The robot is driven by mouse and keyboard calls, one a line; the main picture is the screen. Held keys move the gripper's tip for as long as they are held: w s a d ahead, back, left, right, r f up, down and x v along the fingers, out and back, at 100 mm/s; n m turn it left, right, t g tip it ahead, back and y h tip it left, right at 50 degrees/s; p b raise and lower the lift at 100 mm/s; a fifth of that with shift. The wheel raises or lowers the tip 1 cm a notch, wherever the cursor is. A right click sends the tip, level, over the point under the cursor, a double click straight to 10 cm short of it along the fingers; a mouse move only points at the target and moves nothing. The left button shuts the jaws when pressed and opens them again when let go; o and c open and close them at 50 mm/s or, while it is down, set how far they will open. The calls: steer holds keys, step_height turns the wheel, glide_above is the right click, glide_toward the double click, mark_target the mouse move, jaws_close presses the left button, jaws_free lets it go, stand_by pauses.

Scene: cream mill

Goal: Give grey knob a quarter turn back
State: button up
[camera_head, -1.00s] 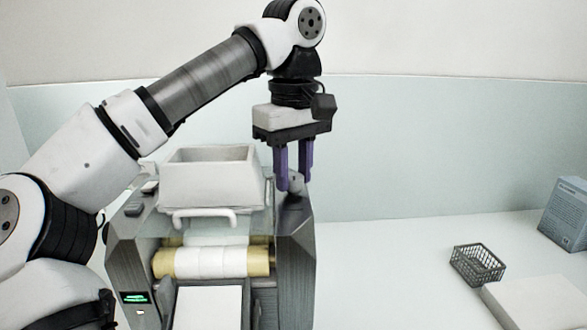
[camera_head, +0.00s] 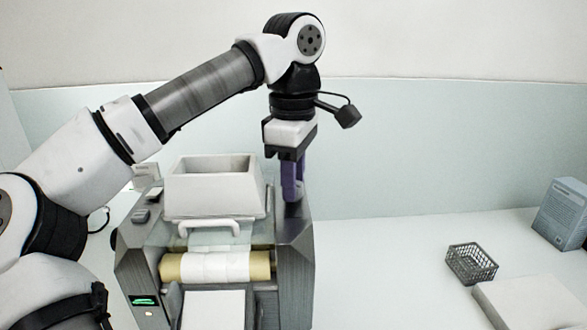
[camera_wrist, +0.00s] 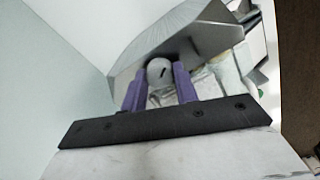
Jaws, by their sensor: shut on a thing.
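The grey knob (camera_wrist: 159,70) is a round knob with a dark slot mark, on top of the mill's right side housing. In the wrist view it sits between the two purple fingers of my gripper (camera_wrist: 159,88), which are shut on it. In the head view my gripper (camera_head: 292,192) points straight down onto the top of the right housing (camera_head: 296,245), and its fingers hide the knob there. The cream mill (camera_head: 215,268) has cream and white rollers, a white hopper above them and a lit green display on its left front.
The white hopper (camera_head: 213,193) stands just left of my gripper. A dark wire basket (camera_head: 471,264), a white flat block (camera_head: 530,303) and a blue-grey box (camera_head: 563,214) are on the right of the white counter. The counter between mill and basket is clear.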

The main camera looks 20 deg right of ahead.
steer(key=n+p, duration=0.1)
steer(key=n, duration=0.4)
steer(key=shift+n, duration=0.4)
steer(key=n, duration=0.5)
stand_by(0.4)
steer(key=o, duration=0.7)
step_height(320, 180, up, 14)
steer(key=p, duration=0.6)
steer(key=shift+s+f, duration=0.1)
steer(key=shift+f, duration=0.15)
